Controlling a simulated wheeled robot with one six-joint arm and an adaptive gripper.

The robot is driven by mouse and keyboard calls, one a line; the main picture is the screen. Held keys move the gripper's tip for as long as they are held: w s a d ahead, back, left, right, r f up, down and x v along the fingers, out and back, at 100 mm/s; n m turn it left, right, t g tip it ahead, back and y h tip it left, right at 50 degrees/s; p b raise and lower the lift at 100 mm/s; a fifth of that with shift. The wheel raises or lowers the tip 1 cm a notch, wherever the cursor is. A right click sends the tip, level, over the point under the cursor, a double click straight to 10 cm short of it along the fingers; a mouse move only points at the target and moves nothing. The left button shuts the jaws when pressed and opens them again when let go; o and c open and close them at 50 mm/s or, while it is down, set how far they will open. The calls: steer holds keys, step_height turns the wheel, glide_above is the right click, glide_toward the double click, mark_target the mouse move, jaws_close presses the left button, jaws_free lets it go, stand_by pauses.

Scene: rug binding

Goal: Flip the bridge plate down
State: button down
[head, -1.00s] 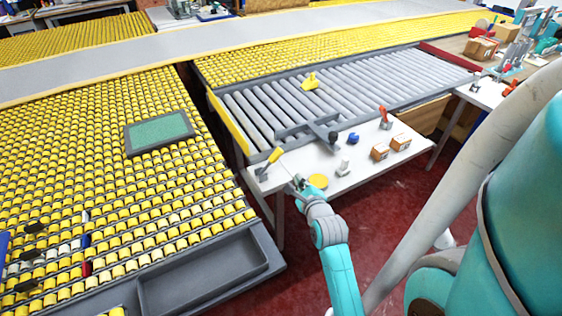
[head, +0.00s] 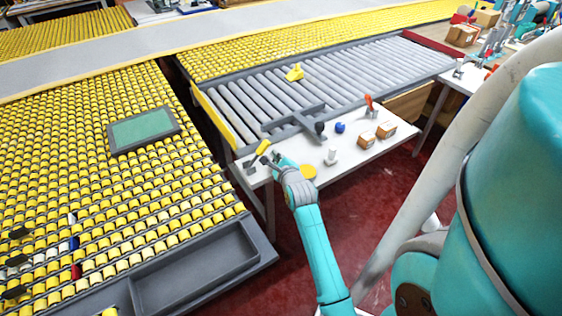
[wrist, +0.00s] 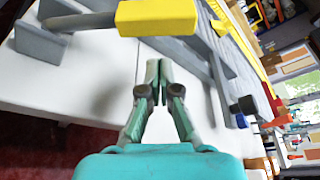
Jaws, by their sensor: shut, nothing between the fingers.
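A long yellow plate (head: 212,116) stands along the left end of the roller conveyor, beside the gap to the yellow-wheeled deck; it looks like the bridge plate, raised. A lever with a yellow handle (head: 263,147) sits on a grey bracket (head: 250,167) at the white table's left corner. The handle also shows large at the top of the wrist view (wrist: 157,17). My gripper (head: 270,160) is close to the handle, with its fingertips (wrist: 158,66) shut and empty. In the wrist view a small gap shows between the fingertips and the handle.
The white table (head: 346,160) holds a yellow disc (head: 308,171), a white cylinder (head: 331,156), a blue knob (head: 340,128), small boxes (head: 386,130) and a red-handled clamp (head: 369,103). A grey bar (head: 292,124) crosses the near edge of the rollers (head: 300,90).

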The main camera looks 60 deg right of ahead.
steer(key=shift+w+a+r, duration=0.25)
steer(key=shift+a+r, duration=0.25)
steer(key=shift+r, duration=0.1)
steer(key=shift+w+a+r, duration=0.25)
steer(key=shift+a+r, duration=0.25)
steer(key=shift+r, duration=0.1)
steer(key=shift+a, duration=0.1)
